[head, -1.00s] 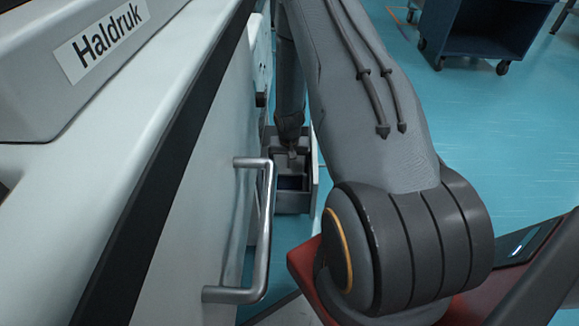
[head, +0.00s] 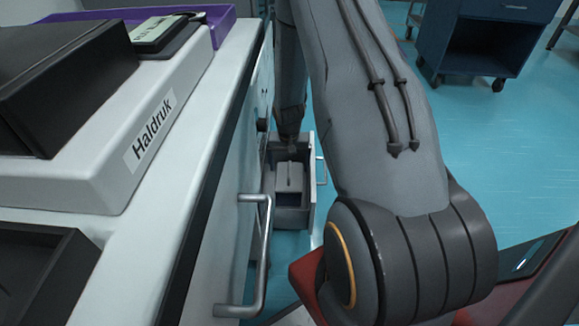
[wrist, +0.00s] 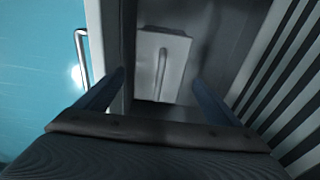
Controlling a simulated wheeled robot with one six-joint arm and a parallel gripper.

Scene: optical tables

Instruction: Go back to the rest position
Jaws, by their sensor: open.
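My gripper (wrist: 159,77) is open in the wrist view, its two blue fingers spread apart. Below and between them lies a light grey rectangular block (wrist: 173,60) with a raised rib along its middle. It lies inside an open drawer (wrist: 122,20), and the fingers look clear of it. In the head view my arm reaches down to the open drawer (head: 307,190) beside the white cabinet; the grey block (head: 289,177) shows inside it. The fingertips are hard to make out there.
The white cabinet (head: 225,165) stands left, with a bar handle (head: 263,250) jutting out. On top are a "Haldruk" device (head: 150,130), a purple tray (head: 222,22) and a dark open box (head: 40,270). A blue cart (head: 490,45) stands back right. The turquoise floor (head: 470,130) between is clear.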

